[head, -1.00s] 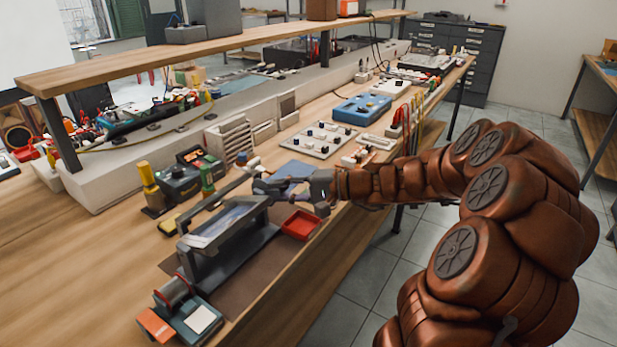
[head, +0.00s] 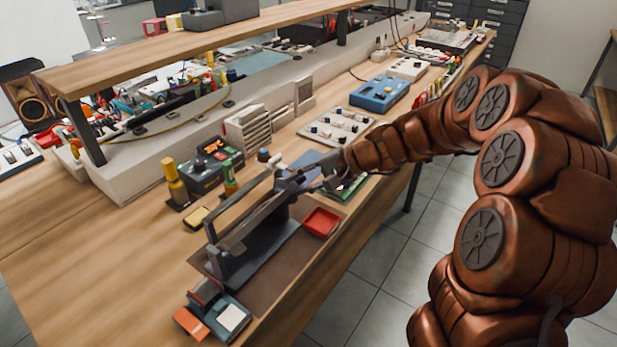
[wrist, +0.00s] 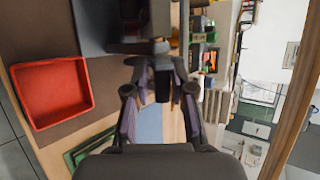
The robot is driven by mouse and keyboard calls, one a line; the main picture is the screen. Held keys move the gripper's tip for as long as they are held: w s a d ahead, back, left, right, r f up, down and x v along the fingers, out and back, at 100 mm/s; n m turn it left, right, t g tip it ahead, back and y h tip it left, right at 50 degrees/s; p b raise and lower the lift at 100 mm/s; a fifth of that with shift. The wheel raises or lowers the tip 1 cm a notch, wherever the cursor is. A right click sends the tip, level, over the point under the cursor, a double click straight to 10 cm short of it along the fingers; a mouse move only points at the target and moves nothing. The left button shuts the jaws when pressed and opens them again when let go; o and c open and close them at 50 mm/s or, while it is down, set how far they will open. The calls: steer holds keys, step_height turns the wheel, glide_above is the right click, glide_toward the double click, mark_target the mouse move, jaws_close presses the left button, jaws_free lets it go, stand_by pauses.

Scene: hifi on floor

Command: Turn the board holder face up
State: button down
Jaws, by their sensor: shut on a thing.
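The board holder (head: 262,243) is a grey stand with a long swinging frame, on a dark brown mat (head: 283,268) near the table's front edge. Its frame is seen almost edge-on and tilted, so I cannot tell which face is up. My gripper (head: 287,179) is at the far end of the holder, shut on its end part. In the wrist view my gripper (wrist: 162,88) has its two fingers either side of a dark knob-like piece at that end. The dark holder body (wrist: 98,25) shows beyond it. The grip contact is partly hidden.
A red tray (head: 321,222) lies right of the holder. A small device with an orange pad (head: 190,323) stands at its near end. A soldering station (head: 211,165), a yellow-handled iron (head: 176,180) and a sponge dish (head: 196,217) stand to the left. Bare table lies at left.

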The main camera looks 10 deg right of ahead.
steer(key=shift+w+a+r, duration=0.1)
steer(key=shift+r, duration=0.2)
steer(key=c, duration=1.2)
jaws_free()
steer(key=shift+c, duration=0.2)
steer(key=shift+o, duration=0.5)
steer(key=shift+f, duration=0.2)
steer(key=v, duration=1.2)
steer(key=shift+c, duration=0.2)
